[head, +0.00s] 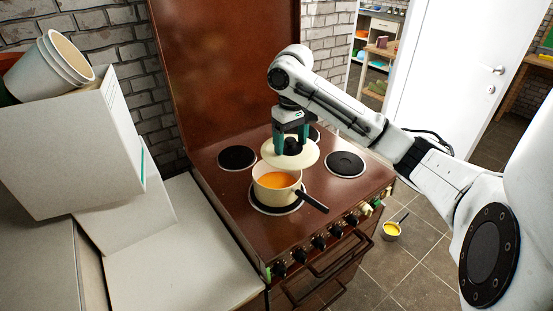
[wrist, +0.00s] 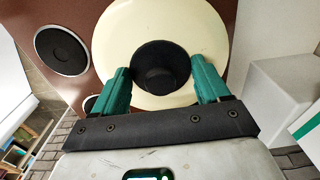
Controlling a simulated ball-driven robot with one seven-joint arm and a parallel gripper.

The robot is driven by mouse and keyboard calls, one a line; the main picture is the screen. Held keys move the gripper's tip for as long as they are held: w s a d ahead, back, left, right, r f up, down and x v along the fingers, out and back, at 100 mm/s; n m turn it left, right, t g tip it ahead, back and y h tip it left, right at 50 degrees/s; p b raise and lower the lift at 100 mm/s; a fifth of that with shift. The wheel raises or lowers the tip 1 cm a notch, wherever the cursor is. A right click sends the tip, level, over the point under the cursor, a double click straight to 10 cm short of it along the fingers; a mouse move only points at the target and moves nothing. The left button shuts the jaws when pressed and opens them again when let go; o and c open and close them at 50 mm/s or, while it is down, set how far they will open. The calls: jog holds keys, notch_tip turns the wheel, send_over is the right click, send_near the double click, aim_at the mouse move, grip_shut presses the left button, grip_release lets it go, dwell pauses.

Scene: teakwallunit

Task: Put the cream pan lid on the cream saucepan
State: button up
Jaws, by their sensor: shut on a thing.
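The cream pan lid (head: 270,153) with its black knob (head: 292,147) is held in my gripper (head: 291,136). In the wrist view the lid (wrist: 116,38) fills the upper middle, and the two green fingers of my gripper (wrist: 163,82) are on either side of the black knob (wrist: 162,66). The cream saucepan (head: 276,193) stands on the front burner with an orange content showing and its dark handle pointing to the lower right. The lid is above the back part of the pan and overlaps its far rim in the head view. The saucepan is hidden in the wrist view.
The brown stove (head: 222,180) has other burners, including a rear-left one (head: 237,158) and a right one (head: 345,164). A small pot with yellow content (head: 391,230) is on the floor at the right.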

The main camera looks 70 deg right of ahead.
jog(key=w+f, duration=0.2)
jog(key=w+d+f, duration=0.1)
jog(key=w+f, duration=0.1)
jog(key=f, duration=0.1)
jog(key=shift+w+d+f+p, duration=0.1)
jog(key=shift+p, duration=0.3)
jog(key=shift+w+f, duration=0.2)
jog(key=shift+f, duration=1.65)
jog(key=shift+f, duration=0.5)
jog(key=o, duration=1.1)
jog(key=shift+d, duration=0.1)
